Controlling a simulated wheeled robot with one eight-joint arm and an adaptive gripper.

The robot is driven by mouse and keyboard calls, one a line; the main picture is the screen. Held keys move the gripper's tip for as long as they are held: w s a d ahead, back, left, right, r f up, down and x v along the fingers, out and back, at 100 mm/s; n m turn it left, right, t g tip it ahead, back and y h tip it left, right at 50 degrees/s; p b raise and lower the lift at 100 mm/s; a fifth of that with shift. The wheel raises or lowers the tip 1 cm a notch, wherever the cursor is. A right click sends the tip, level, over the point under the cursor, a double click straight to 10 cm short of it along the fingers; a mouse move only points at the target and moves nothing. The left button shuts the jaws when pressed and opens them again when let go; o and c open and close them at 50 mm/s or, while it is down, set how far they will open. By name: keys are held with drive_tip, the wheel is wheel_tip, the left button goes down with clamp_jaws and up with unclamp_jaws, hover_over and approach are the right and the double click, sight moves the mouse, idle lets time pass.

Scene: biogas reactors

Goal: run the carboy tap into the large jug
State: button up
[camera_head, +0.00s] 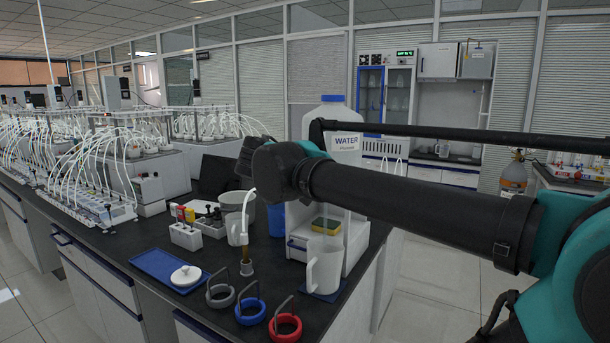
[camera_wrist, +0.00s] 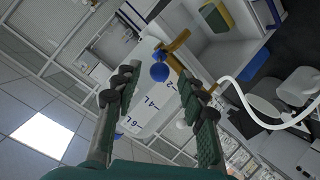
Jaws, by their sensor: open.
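The carboy (camera_head: 332,108), translucent white with a blue cap and a WATER label, stands on a white stand at the bench end. In the wrist view the carboy (camera_wrist: 150,100) shows level marks and its tap: a blue knob (camera_wrist: 159,72) with a brass-coloured spout (camera_wrist: 178,42) beside it. My gripper (camera_wrist: 157,76) is open, and the knob appears between its fingertips; I cannot tell whether they touch it. The arm hides the tap in the head view. A large white jug (camera_head: 323,268) stands upright on a small blue mat below, at the front of the stand.
A sponge (camera_head: 326,226) sits in the stand (camera_head: 357,240). Rings in grey, blue (camera_head: 250,311) and red (camera_head: 285,327) line the bench's front edge. A blue tray (camera_head: 158,264) with a white lid (camera_head: 186,275) lies left. Tubed reactors crowd the far left.

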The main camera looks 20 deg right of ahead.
drive_tip(key=v, duration=0.7)
drive_tip(key=shift+s, duration=0.1)
